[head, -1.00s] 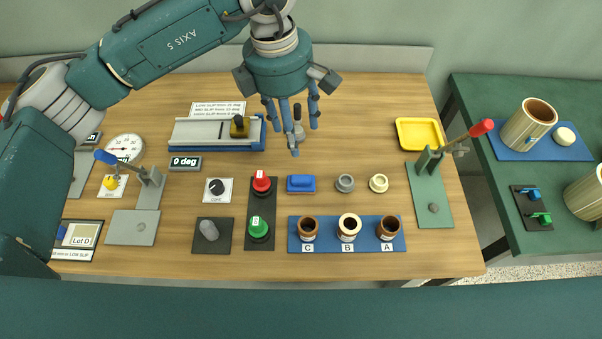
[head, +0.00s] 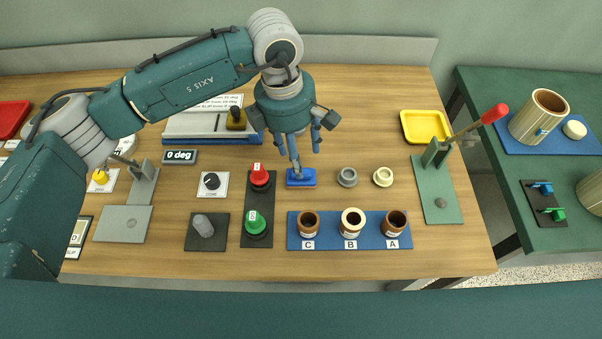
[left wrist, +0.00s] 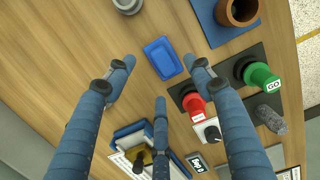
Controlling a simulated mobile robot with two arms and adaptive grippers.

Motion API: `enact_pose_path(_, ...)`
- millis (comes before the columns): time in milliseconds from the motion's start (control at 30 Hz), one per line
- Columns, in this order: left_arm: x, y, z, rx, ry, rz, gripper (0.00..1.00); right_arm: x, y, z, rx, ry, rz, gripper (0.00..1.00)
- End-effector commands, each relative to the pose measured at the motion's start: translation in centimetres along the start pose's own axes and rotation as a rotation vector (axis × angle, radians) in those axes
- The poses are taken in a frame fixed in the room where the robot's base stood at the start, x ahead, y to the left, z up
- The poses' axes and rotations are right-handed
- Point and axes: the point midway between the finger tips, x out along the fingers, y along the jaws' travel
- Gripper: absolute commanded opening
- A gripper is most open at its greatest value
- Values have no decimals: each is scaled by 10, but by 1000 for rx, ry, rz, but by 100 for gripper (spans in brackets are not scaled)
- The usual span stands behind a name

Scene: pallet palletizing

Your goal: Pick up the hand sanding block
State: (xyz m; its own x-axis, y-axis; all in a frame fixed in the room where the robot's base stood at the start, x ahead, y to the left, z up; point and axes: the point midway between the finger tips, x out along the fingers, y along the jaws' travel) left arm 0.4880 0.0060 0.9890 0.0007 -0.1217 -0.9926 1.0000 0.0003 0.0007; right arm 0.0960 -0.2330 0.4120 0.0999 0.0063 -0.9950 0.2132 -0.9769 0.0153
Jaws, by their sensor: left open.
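A small blue rectangular block (head: 301,182), which I take to be the hand sanding block, lies on the wooden table right of the red button. In the left wrist view the block (left wrist: 163,58) shows as a blue rectangle with a raised rim, just beyond my fingertips. My left gripper (head: 297,150) is open and empty, its three fingers spread. In the head view one finger overlaps the block; I cannot tell whether it touches. In the left wrist view the gripper (left wrist: 162,77) has fingers on either side of the block's near end. My right gripper is not in view.
Red (head: 260,178) and green (head: 257,223) buttons stand close left of the block. A grey ring (head: 347,177) is to its right, and a blue strip (head: 328,243) with brown cups is in front. A slide fixture (head: 190,127) stands behind left. A red-handled lever (head: 470,130) rises at right.

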Motion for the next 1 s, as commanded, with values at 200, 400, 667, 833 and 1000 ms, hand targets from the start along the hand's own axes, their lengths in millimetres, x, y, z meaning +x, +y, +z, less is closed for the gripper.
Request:
enact_pose_path(200,28,0,-2,-1,3,-6,53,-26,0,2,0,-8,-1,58)
enact_pose_path(400,48,2,-2,1,1,-2,53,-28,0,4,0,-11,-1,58)
enact_pose_path(667,50,2,-2,1,1,-1,45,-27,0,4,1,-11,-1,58)
enact_pose_path(833,50,2,-2,1,1,-1,11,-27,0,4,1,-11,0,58)
enact_pose_path(1000,50,2,-2,0,1,-1,3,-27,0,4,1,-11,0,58)
